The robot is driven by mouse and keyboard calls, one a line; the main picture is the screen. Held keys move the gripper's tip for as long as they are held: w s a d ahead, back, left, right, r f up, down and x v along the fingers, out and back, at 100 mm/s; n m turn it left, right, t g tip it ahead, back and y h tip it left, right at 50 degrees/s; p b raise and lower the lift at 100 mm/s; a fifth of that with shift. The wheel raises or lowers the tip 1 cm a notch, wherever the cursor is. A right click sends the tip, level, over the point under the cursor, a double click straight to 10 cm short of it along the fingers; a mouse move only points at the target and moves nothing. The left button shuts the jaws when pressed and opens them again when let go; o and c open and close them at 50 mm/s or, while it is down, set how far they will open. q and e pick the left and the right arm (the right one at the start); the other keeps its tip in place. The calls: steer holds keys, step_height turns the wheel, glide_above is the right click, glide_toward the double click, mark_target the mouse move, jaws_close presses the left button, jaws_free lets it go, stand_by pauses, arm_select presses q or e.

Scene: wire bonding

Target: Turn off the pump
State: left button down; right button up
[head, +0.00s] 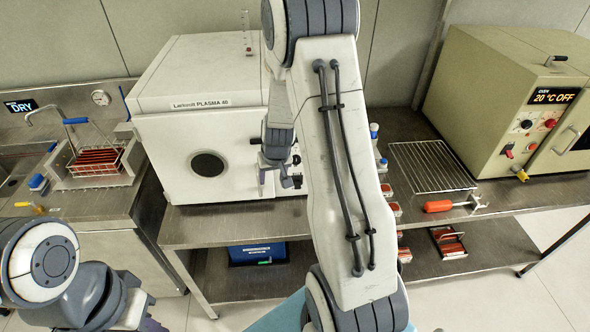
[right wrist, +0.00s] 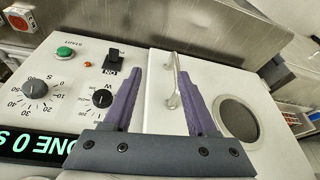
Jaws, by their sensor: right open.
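The white plasma machine (head: 228,135) stands on the steel bench, its door shut; my right arm hides most of its control panel in the head view. The right wrist view shows that panel, turned around, with a black rocker switch (right wrist: 114,62) marked ON, a small orange-lit lamp (right wrist: 88,64), a green start button (right wrist: 65,53) and two black knobs. Part of the switch's lettering is too small to read. My right gripper (head: 279,184) is open and empty in front of the machine; in the wrist view its purple fingers (right wrist: 162,72) reach beside the switch.
The machine's door handle (right wrist: 174,82) sticks out between my fingers' lines of view. The lit display (right wrist: 35,150) reads partly "ONE 0 S". An oven (head: 510,100), a wire rack (head: 433,166) and an orange-handled tool (head: 440,206) are on the right. A blue box (head: 257,253) sits on the lower shelf.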

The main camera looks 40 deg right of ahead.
steer(key=s+d+f+m+h, duration=0.1)
steer(key=d+f+m, duration=0.1)
steer(key=d, duration=0.7)
arm_select(q)
steer(key=shift+f+b, duration=0.7)
steer(key=shift+b, duration=0.4)
arm_select(e)
steer(key=shift+x, duration=5.2)
steer(key=shift+s, duration=0.1)
jaws_close()
arm_select(q)
step_height(320, 180, down, 7)
steer(key=b, duration=0.7)
arm_select(e)
steer(key=shift+s+f+t+h, duration=0.1)
steer(key=shift+f+t+h, duration=0.1)
steer(key=shift+t+h, duration=0.4)
